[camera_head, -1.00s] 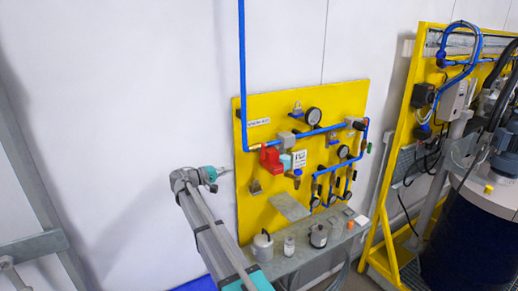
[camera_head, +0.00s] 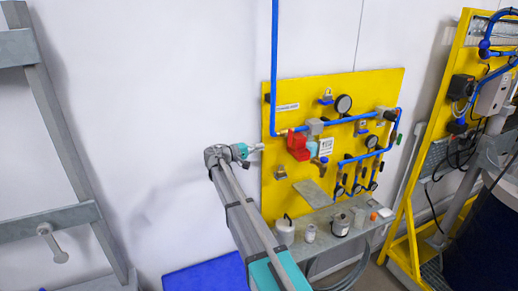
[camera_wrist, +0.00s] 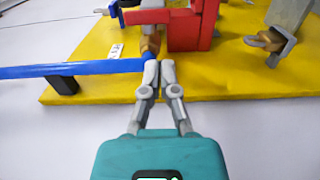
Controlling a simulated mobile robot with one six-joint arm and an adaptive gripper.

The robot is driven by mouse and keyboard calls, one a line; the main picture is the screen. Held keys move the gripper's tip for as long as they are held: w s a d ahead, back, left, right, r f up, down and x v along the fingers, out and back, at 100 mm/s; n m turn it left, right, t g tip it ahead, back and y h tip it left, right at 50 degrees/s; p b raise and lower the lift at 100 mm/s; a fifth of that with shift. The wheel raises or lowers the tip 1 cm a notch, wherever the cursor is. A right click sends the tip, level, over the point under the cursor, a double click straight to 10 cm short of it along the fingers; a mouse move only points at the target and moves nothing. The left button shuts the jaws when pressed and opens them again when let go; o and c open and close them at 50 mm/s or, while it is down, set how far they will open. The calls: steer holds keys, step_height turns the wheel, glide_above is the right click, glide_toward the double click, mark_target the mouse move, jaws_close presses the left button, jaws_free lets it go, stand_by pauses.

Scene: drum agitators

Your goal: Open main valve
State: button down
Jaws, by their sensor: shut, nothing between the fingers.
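The yellow valve panel (camera_head: 285,185) stands against the white wall and carries blue pipes. A red block-like part (camera_head: 298,146) sits on the pipe near the panel's left edge. It looks like the main valve or a cover on it, but no label can be read. In the wrist view this red part (camera_wrist: 185,28) is cut off by the top edge, with a brass fitting (camera_wrist: 150,43) to its left. My gripper (camera_head: 259,147) is at the panel's left edge. In the wrist view my gripper (camera_wrist: 160,70) is shut and empty, its tips close to the blue pipe's end; contact cannot be told.
A blue pipe (camera_head: 274,60) drops down the wall to the panel. A grey shelf (camera_head: 330,226) below holds a white container (camera_head: 285,231) and several small items. A grey metal clasp (camera_wrist: 280,40) is right of the red part. A yellow frame (camera_head: 411,220) stands at right.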

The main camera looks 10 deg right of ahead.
mark_target(290, 137)
steer(key=w+d, duration=0.2)
steer(key=d, duration=0.8)
steer(key=shift+d, duration=0.4)
steer(key=shift+d+f, duration=0.1)
steer(key=shift+d, duration=0.1)
steer(key=shift+b, duration=0.45)
